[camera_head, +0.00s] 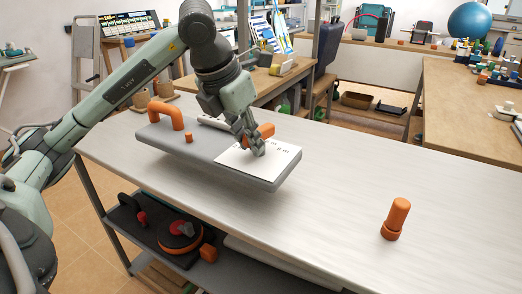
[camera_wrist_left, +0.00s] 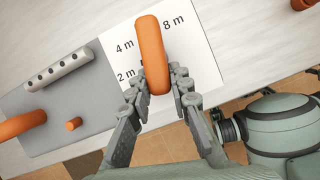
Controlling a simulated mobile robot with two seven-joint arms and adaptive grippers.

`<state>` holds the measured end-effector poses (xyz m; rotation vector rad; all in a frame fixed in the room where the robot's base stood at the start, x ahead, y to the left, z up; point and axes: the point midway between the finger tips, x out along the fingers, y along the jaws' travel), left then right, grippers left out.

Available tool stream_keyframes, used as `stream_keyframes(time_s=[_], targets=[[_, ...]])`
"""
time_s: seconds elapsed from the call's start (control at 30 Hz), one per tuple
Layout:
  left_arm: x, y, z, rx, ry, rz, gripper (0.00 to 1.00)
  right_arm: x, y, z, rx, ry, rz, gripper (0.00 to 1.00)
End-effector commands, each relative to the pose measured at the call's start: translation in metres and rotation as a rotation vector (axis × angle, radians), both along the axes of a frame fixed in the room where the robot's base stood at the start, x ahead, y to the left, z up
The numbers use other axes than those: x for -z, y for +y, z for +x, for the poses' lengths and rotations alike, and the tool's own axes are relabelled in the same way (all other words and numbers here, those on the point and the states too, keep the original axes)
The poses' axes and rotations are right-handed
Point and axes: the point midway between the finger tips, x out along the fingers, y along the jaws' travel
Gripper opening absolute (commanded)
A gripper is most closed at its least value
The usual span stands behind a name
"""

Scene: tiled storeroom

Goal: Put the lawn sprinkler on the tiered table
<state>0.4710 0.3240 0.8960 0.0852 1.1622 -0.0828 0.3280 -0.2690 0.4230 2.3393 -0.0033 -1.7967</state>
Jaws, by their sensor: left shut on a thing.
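The lawn sprinkler (camera_head: 181,143) is a flat grey base with orange arched ends, a small orange knob, a silver tube with holes and a white panel marked in metres. In the left wrist view its grey base (camera_wrist_left: 85,112) and silver tube (camera_wrist_left: 58,68) show. My left gripper (camera_head: 256,144) is shut on the right-hand orange arch, which also shows in the wrist view (camera_wrist_left: 151,45). The sprinkler is level over the left part of the pale top of the tiered table (camera_head: 330,185); I cannot tell whether it touches. My right gripper is out of view.
An orange cylinder (camera_head: 396,217) stands on the tabletop at the right. A black and orange item (camera_head: 180,236) lies on the lower shelf. The tabletop between sprinkler and cylinder is clear. Another wooden table (camera_head: 465,105) with small objects stands at the far right.

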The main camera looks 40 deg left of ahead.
Motion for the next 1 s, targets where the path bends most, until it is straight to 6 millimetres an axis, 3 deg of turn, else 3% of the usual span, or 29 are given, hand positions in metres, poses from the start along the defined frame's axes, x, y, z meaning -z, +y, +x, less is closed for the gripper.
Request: stream_keyframes(time_s=[0.2,0.57,1.0], targets=[[0.013,-0.011,0.022,0.001,-0.003,0.001,0.00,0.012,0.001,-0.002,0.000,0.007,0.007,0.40],[0.053,-0.011,0.023,-0.001,0.000,0.003,0.00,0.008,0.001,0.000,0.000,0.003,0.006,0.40],[0.057,-0.010,0.023,0.000,-0.003,0.003,0.00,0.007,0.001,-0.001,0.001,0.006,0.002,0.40]])
